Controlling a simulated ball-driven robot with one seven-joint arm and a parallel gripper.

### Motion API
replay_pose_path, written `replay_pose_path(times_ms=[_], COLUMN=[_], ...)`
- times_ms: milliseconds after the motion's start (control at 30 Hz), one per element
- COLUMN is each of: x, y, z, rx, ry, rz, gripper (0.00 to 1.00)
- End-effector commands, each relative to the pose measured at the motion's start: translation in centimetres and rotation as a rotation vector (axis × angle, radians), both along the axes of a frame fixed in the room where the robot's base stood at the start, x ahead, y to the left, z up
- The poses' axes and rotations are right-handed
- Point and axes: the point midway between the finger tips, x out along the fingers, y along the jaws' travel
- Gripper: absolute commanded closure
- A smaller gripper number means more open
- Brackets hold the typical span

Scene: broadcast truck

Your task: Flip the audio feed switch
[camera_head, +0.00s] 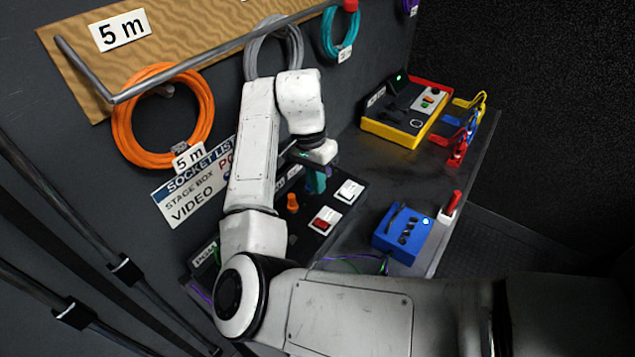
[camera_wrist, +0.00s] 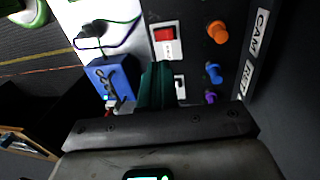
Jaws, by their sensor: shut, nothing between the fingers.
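A dark control panel (camera_head: 300,232) carries two rocker switches in white frames. The red rocker switch (camera_head: 324,221) also shows in the wrist view (camera_wrist: 165,37), just beyond my fingertips and a little right. The other switch (camera_head: 349,192) has a pale rocker; in the wrist view (camera_wrist: 180,86) it is partly hidden beside my fingers. I cannot read which one is the audio feed switch. My gripper (camera_wrist: 157,66) is shut and empty, its dark green fingers over the panel beside the switches. Whether they touch anything is unclear.
An orange knob (camera_wrist: 217,32), a blue knob (camera_wrist: 213,72) and a purple knob (camera_wrist: 210,98) line the panel. A blue box (camera_head: 402,234) with cables stands right of it. A yellow and red console (camera_head: 405,110) sits farther back. Cable coils hang on the wall above.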

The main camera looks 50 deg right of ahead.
Motion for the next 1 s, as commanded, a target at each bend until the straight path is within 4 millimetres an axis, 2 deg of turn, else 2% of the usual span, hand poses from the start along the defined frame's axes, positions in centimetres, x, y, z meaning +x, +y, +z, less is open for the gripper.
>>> replay_pose_path(times_ms=[300,500,700,1000], x=[-1.0,-1.5,-1.7,-1.8], y=[0.0,0.0,0.0,0.0], z=[-6.1,-9.2,-10.9,-11.3], rx=[0.002,0.003,0.001,0.002], ry=[0.004,0.002,0.001,0.001], rz=[0.001,0.001,0.0,-0.001], gripper=[1.0,1.0,1.0,1.0])
